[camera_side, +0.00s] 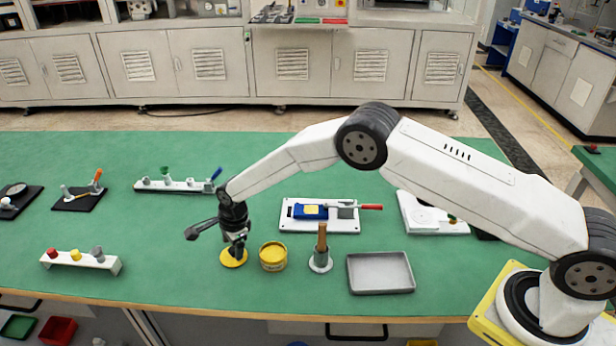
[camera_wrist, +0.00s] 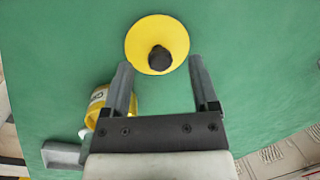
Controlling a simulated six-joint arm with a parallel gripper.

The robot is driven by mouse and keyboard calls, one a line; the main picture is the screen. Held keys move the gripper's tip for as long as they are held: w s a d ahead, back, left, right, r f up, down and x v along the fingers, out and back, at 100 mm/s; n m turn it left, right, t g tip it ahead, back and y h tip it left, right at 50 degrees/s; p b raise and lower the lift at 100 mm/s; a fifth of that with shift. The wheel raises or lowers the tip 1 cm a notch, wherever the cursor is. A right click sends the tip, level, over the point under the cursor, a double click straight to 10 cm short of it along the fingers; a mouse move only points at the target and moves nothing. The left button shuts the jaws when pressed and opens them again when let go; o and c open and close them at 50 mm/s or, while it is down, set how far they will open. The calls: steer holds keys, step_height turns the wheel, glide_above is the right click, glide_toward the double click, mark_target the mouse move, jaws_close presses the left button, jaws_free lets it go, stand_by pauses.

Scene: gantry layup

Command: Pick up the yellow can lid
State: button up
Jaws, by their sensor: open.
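The yellow can lid (camera_wrist: 140,45) is a flat round disc with a black knob in its middle, lying on the green table. In the side view the lid (camera_side: 228,261) shows under my gripper (camera_side: 237,250), which hides part of it. In the wrist view my gripper (camera_wrist: 157,75) is open, its two fingers reaching toward the lid's near edge with nothing between them. The knob lies just beyond the fingertips. The yellow can (camera_side: 273,263) stands right of the lid, and in the wrist view the can (camera_wrist: 97,98) is partly hidden behind the left finger.
A brush-like tool stands in a grey holder (camera_side: 320,264) right of the can. A grey tray (camera_side: 352,275) lies further right. A white fixture with a blue block (camera_side: 308,212) is behind. A white rack (camera_side: 110,262) with coloured knobs is at left. Table between rack and lid is clear.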

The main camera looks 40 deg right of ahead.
steer(key=shift+w+a+f, duration=0.1)
steer(key=shift+f, duration=0.6)
steer(key=shift+c, duration=0.2)
jaws_close()
